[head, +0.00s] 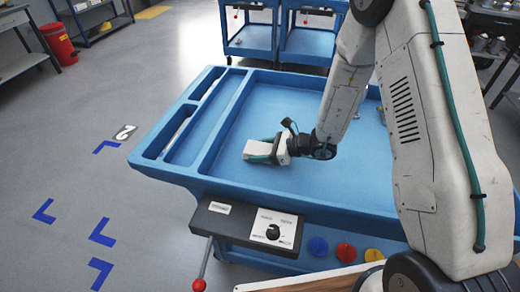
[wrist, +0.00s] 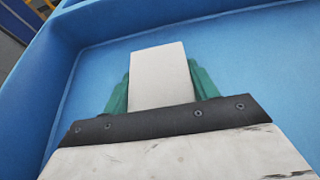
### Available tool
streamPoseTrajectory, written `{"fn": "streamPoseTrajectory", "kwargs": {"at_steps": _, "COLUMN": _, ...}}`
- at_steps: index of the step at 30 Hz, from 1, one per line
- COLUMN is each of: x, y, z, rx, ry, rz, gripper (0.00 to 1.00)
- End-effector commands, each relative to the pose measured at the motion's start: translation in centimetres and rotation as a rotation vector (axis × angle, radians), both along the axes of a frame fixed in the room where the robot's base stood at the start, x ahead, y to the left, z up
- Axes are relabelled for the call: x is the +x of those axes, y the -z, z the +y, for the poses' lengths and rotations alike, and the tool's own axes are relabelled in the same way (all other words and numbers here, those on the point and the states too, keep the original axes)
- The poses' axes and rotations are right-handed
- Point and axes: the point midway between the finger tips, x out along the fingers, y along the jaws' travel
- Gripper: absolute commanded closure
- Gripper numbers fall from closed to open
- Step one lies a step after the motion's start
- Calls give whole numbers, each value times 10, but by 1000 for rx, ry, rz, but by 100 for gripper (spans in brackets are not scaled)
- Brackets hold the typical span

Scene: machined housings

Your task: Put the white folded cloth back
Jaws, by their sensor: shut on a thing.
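The white folded cloth (wrist: 160,75) shows in the wrist view as a pale flat block between the two green fingers of my gripper (wrist: 160,88). My gripper is shut on it, with a finger along each side. In the head view the cloth (head: 256,147) and my gripper (head: 268,150) are over the left part of the blue cart's tray (head: 290,108). I cannot tell whether the cloth touches the tray floor. The cloth's near end is hidden by the gripper body in the wrist view.
Narrow compartments (head: 207,118) run along the tray's left side, with something pale in one. Two blue carts (head: 310,42) stand behind. The tray middle looks mostly clear.

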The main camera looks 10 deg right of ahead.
Motion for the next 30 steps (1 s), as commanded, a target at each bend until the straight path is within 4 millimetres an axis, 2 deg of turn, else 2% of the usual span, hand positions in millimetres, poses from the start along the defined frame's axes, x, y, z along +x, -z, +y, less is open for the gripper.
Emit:
{"fn": "streamPoseTrajectory", "kwargs": {"at_steps": 10, "x": 0, "y": 7, "z": 0, "rx": 0, "ry": 0, "rz": 0, "gripper": 71}}
{"fn": "streamPoseTrajectory", "kwargs": {"at_steps": 11, "x": 0, "y": 7, "z": 0, "rx": 1, "ry": 0, "rz": 0, "gripper": 36}}
{"fn": "streamPoseTrajectory", "kwargs": {"at_steps": 13, "x": 0, "y": 7, "z": 0, "rx": 0, "ry": 0, "rz": 0, "gripper": 16}}
{"fn": "streamPoseTrajectory", "kwargs": {"at_steps": 23, "x": -1, "y": 5, "z": -3, "rx": 0, "ry": 2, "rz": 0, "gripper": 16}}
{"fn": "streamPoseTrajectory", "kwargs": {"at_steps": 30, "x": -12, "y": -9, "z": -34, "rx": 1, "ry": 5, "rz": -1, "gripper": 16}}
